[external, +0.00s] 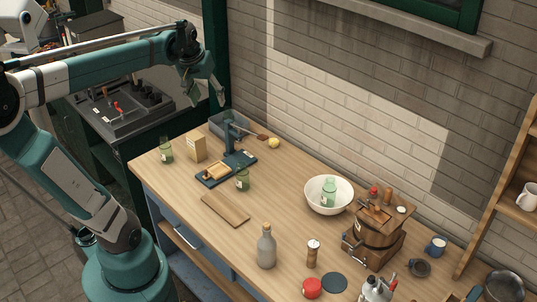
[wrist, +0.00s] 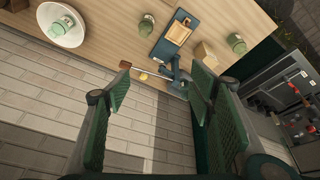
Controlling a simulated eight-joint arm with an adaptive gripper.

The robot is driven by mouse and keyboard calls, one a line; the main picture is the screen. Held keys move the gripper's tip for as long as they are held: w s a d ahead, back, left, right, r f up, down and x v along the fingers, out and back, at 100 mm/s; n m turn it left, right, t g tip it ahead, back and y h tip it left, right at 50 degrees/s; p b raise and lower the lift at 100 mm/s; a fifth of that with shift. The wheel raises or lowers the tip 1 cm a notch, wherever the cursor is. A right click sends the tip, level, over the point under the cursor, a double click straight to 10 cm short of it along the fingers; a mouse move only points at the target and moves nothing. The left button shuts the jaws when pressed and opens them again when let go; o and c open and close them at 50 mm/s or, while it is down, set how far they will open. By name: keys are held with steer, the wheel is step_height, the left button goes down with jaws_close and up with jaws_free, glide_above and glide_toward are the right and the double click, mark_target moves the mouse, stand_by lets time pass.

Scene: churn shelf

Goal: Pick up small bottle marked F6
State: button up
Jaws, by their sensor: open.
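Three small green bottles show, and I cannot read F6 on any of them. One bottle (external: 165,150) stands at the table's far left end, beside a tan box; it also shows in the wrist view (wrist: 236,43). A second bottle (external: 242,179) stands just in front of the dark green stand; the wrist view shows it too (wrist: 146,24). A third bottle (external: 329,188) is in the white bowl (external: 316,203) and shows in the wrist view (wrist: 63,24). My gripper (external: 208,88) is open and empty, raised high above the table's far left end, apart from all bottles.
A tan box (external: 195,148), a dark green stand (external: 232,150) with an arm, a grey bin (external: 228,124) and a yellow ball (external: 273,143) crowd the left end. A wooden board (external: 225,209), grey corked bottle (external: 267,248) and wooden churn (external: 375,230) stand rightward. Brick wall behind.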

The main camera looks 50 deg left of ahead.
steer(key=w+a+f+n+g, duration=0.15)
steer(key=a+n, duration=0.35)
steer(key=a, duration=1.5)
steer(key=n+g+h, duration=0.1)
steer(key=n+g, duration=0.1)
steer(key=n, duration=0.1)
glide_above(164, 141)
steer(key=a, duration=0.1)
step_height(164, 141, down, 3)
steer(key=f, duration=2.9)
steer(key=shift+w+a, duration=0.2)
steer(key=shift+w, duration=0.05)
steer(key=shift+f, duration=0.4)
steer(key=shift+f, duration=1.25)
steer(key=shift+f, duration=0.1)
steer(key=shift+w+f, duration=0.15)
steer(key=shift+f, duration=2.35)
